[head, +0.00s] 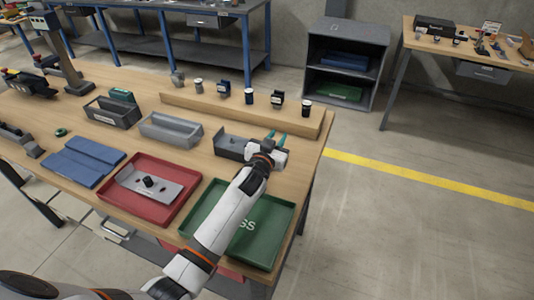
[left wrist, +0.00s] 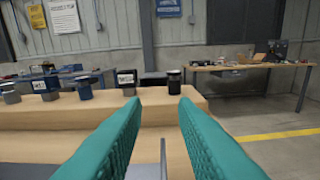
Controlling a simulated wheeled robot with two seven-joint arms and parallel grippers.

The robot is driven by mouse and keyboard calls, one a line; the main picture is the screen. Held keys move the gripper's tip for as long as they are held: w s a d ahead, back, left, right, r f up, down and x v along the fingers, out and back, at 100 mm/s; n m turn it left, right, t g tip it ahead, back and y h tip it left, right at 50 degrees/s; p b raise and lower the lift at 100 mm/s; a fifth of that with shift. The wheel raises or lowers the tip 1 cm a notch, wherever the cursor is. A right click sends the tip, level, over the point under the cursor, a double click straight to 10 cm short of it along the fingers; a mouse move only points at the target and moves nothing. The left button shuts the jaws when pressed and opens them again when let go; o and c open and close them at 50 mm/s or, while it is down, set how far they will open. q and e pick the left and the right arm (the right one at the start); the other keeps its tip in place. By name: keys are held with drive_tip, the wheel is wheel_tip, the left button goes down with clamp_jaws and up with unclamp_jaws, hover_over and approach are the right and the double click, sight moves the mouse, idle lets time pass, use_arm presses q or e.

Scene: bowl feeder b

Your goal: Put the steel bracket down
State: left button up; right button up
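My left gripper (head: 276,137) has teal fingers and is over the right end of the rightmost grey bin (head: 229,145), at the table's right side. In the left wrist view its fingers (left wrist: 160,112) are apart. A thin grey upright strip (left wrist: 163,158) shows in the gap, with space on both sides. I cannot tell whether it is the steel bracket or a bin edge. No bracket can be clearly made out in the head view; my gripper hides part of the bin. My right gripper is not in view.
A green tray (head: 284,208) lies under my left forearm. A red tray (head: 191,208) beside it holds a grey plate (head: 172,188) with small black parts. A wooden riser (head: 225,117) with several small parts stands behind the bins. Blue flat pieces (head: 83,160) lie left.

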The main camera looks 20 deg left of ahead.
use_arm(q)
drive_tip(key=s+b, duration=0.1)
drive_tip(key=s, duration=1)
drive_tip(key=shift+a, duration=0.15)
drive_tip(key=shift+s+r, duration=0.1)
